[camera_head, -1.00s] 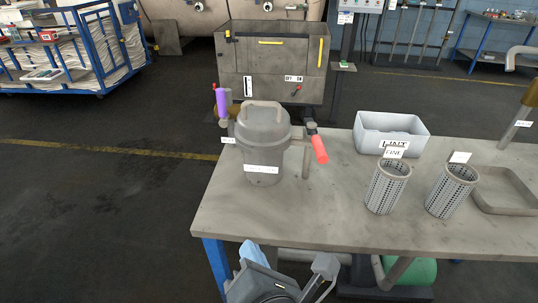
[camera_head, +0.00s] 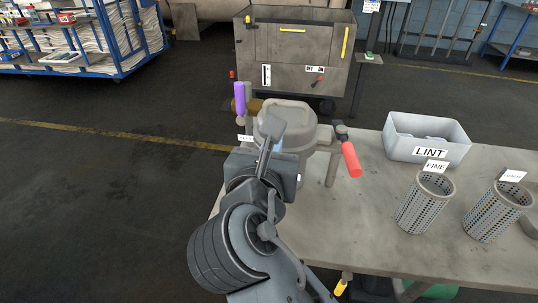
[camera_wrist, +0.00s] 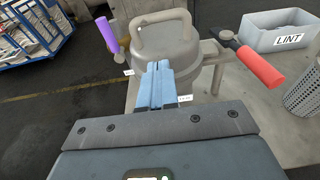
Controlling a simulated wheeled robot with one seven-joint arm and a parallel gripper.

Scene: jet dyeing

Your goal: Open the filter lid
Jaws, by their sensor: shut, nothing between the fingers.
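The grey filter housing with its domed lid (camera_head: 290,119) stands at the left of the bench. The lid's arched handle shows clearly in the wrist view (camera_wrist: 161,22). A purple handle (camera_head: 240,98) stands upright at the housing's left; it also shows in the wrist view (camera_wrist: 108,34). A red handle (camera_head: 351,159) slants down at the right; it also shows in the wrist view (camera_wrist: 262,68). My gripper (camera_head: 275,134) is shut and empty, in front of the housing. In the wrist view, its blue fingers (camera_wrist: 159,75) are together below the lid handle. My arm hides much of the housing's front.
A grey LINT bin (camera_head: 426,140) stands on the bench (camera_head: 375,215) to the right. A FINE perforated basket (camera_head: 424,205) and another basket (camera_head: 497,212) stand in front of it. A metal tank (camera_head: 295,55) stands behind. Open floor lies left.

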